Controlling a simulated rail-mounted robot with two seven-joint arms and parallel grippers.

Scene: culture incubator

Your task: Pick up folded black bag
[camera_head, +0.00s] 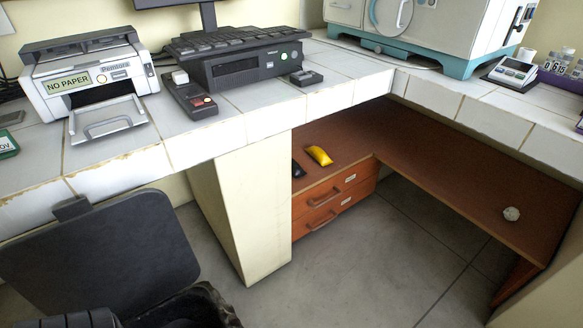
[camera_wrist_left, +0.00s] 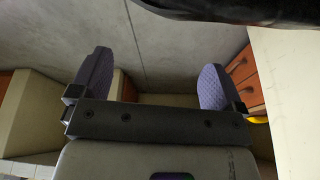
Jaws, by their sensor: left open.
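A small dark item (camera_head: 298,169), which looks like the folded black bag, lies on the brown lower shelf beside a yellow folded item (camera_head: 319,155). The cream panel in front hides part of it. My left gripper (camera_wrist_left: 154,85) shows in the left wrist view with its two purple-padded fingers wide apart and nothing between them. A bit of yellow (camera_wrist_left: 257,119) shows beyond its right finger. I cannot make out the black bag in that view. My right gripper is in neither view.
The cream panel (camera_head: 240,215) stands left of the shelf, under the tiled counter (camera_head: 330,95). A bin with a raised grey lid (camera_head: 100,255) is at lower left. Orange drawers (camera_head: 330,205) sit below the shelf (camera_head: 440,165). A crumpled pale ball (camera_head: 511,214) lies farther right. Floor (camera_head: 370,265) is clear.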

